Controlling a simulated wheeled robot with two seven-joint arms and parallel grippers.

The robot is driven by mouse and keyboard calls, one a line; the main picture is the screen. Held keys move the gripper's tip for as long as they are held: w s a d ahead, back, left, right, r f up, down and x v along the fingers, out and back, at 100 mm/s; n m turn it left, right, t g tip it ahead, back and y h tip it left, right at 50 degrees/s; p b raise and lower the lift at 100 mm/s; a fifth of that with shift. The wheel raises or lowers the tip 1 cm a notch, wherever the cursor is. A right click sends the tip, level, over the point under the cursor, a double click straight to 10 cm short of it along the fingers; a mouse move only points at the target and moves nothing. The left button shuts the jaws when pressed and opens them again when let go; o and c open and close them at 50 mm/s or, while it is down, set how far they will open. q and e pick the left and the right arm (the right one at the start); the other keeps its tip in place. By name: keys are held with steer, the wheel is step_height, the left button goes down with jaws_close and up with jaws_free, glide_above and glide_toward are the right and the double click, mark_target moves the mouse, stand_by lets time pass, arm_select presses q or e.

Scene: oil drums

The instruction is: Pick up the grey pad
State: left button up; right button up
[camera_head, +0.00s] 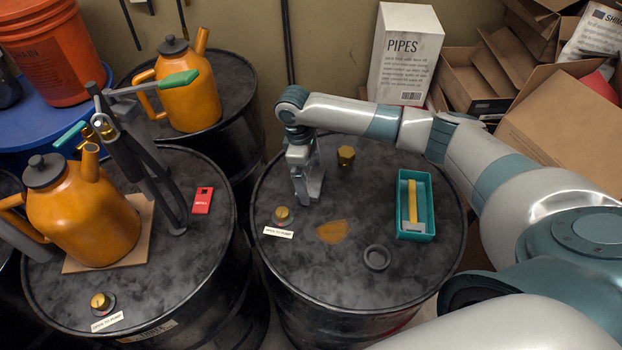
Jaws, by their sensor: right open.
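I cannot clearly single out the grey pad. A small dark grey round piece (376,257) lies on the right drum (345,275), near its front. My right gripper (308,196) is open and points down over the left part of that drum's top. Its fingers are close to the drum surface; I cannot tell whether they touch it or whether a grey thing is between or behind them. My left gripper is not in view.
A teal tray (428,234) with a yellow-handled tool (412,200) stands on the drum's right. Brass caps (346,155) and an orange stain (332,231) are near the gripper. An orange can (85,215) and a metal stand occupy the left drum. Cardboard boxes fill the back right.

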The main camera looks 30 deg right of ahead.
mark_target(312, 180)
steer(key=shift+f, duration=0.3)
steer(key=c, duration=0.9)
steer(key=shift+r, duration=0.15)
steer(key=shift+r+b, duration=0.5)
steer(key=shift+r, duration=0.05)
step_height(312, 180, up, 2)
steer(key=shift+w+r+b, duration=0.1)
steer(key=shift+b, duration=0.55)
steer(key=shift+s+d+r+b, duration=0.55)
steer(key=shift+s+d+r, duration=0.65)
steer(key=shift+s, duration=0.4)
steer(key=shift+s+d+r+b, duration=0.6)
steer(key=shift+s+d+r, duration=0.6)
steer(key=shift+s, duration=0.4)
steer(key=shift+s+d+r+b, duration=0.55)
steer(key=shift+s+d+r, duration=0.5)
steer(key=shift+s+r, duration=0.45)
